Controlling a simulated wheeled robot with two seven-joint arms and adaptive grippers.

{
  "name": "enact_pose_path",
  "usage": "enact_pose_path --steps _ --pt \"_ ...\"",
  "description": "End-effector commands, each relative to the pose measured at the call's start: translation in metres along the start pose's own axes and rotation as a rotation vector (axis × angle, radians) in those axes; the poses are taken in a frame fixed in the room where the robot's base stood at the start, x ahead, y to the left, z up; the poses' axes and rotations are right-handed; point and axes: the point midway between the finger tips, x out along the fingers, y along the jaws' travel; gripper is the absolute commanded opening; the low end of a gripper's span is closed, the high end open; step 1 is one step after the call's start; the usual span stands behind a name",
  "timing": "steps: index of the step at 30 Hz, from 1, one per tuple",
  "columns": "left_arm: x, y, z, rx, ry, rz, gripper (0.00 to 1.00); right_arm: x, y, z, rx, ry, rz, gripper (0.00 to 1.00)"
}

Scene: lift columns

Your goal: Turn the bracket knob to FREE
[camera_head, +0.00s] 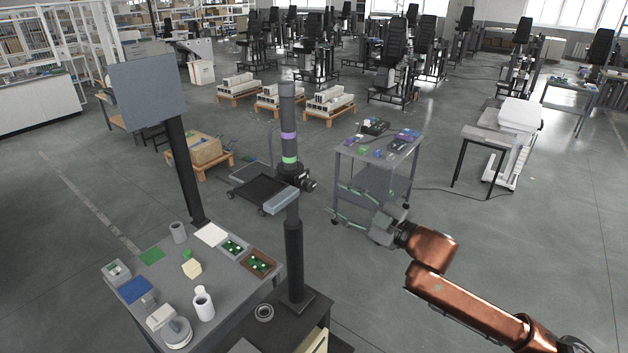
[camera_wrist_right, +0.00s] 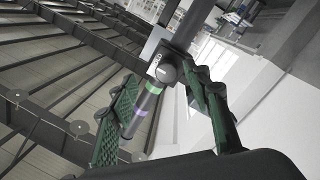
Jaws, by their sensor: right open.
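A grey lift column (camera_head: 288,110) with a purple and a green band stands in the middle of the head view. A dark bracket (camera_head: 291,179) sits on it just below the green band, with a round black knob (camera_head: 309,185) on its right side. My right gripper (camera_head: 335,199) is open and empty, to the right of the knob and apart from it. In the right wrist view the black knob (camera_wrist_right: 166,73) shows between the open fingertips, beside the banded column (camera_wrist_right: 145,108). No FREE marking is legible. My left gripper is out of view.
A grey cart (camera_head: 375,150) with small coloured items stands behind my right gripper. A workbench (camera_head: 225,290) with containers is at the lower left. Floor is clear at the lower right.

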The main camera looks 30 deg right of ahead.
Motion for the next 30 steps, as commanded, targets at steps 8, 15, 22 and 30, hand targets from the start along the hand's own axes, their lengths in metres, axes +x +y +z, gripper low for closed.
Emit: enact_pose_path --steps 8,15,22,30 --pt "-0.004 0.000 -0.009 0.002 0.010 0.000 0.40 0.009 -0.005 -0.023 -0.020 0.026 -0.019 0.45" --pt "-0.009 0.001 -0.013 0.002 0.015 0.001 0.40 0.038 -0.004 -0.024 -0.019 0.026 -0.016 0.45" --pt "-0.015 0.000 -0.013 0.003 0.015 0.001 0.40 0.064 -0.004 -0.024 -0.019 0.025 -0.017 0.45" --pt "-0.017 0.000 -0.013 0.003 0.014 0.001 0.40 0.076 -0.006 -0.024 -0.021 0.023 -0.018 0.45"
